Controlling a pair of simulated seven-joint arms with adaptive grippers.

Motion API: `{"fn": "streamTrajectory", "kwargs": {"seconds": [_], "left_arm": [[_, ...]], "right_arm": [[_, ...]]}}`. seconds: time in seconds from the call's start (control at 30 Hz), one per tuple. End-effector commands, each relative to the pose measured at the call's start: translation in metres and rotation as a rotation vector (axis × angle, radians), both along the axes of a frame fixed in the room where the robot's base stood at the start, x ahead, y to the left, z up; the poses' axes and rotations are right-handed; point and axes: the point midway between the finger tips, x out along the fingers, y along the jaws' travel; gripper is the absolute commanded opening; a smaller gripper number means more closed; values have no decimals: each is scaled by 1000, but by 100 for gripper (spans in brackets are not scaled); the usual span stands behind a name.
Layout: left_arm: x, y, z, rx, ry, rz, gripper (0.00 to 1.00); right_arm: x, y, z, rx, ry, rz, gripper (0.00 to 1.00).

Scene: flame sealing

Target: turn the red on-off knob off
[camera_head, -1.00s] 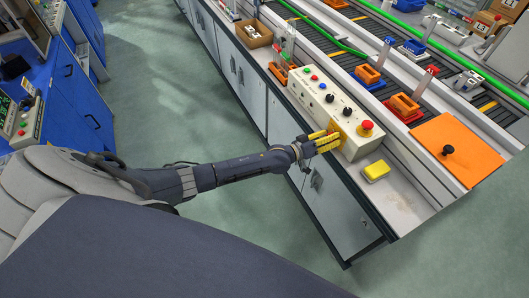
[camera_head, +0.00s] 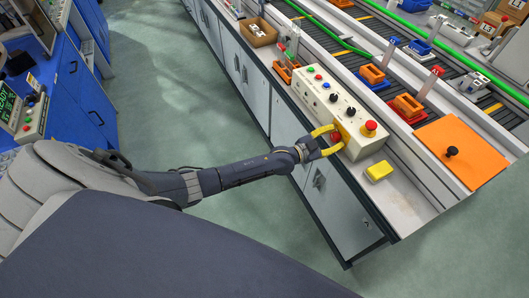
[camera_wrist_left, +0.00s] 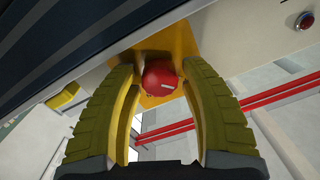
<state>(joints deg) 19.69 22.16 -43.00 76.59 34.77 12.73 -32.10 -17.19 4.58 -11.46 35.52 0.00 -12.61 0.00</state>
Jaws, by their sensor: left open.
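The red on-off knob (camera_head: 336,136) sits on a yellow plate on the front face of the cream control box (camera_head: 322,101). In the left wrist view the knob (camera_wrist_left: 160,78) shows a short white mark, on its yellow plate (camera_wrist_left: 178,42). My left gripper (camera_head: 338,138) is open at the plate, with one yellow finger on either side of the knob. In the left wrist view the fingers (camera_wrist_left: 160,72) stand apart around the knob; I cannot tell whether they touch it. My right gripper is not in view.
A red mushroom button (camera_head: 370,126) stands on the box top, along with black knobs and small coloured buttons. A yellow block (camera_head: 378,171) lies on the bench in front of the box. An orange board (camera_head: 460,153) with a black knob is at right.

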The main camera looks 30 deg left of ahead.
Motion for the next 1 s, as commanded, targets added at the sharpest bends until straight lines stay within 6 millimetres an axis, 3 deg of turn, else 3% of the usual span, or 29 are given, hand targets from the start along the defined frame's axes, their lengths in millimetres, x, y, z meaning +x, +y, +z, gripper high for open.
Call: {"fn": "streamTrajectory", "kwargs": {"seconds": [0.3, 1.0], "left_arm": [[-4, 2, -2, 225, -144, 0, 45], [-107, 62, -1, 219, -140, -2, 45]], "right_arm": [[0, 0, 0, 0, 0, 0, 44], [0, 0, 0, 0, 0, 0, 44]]}}
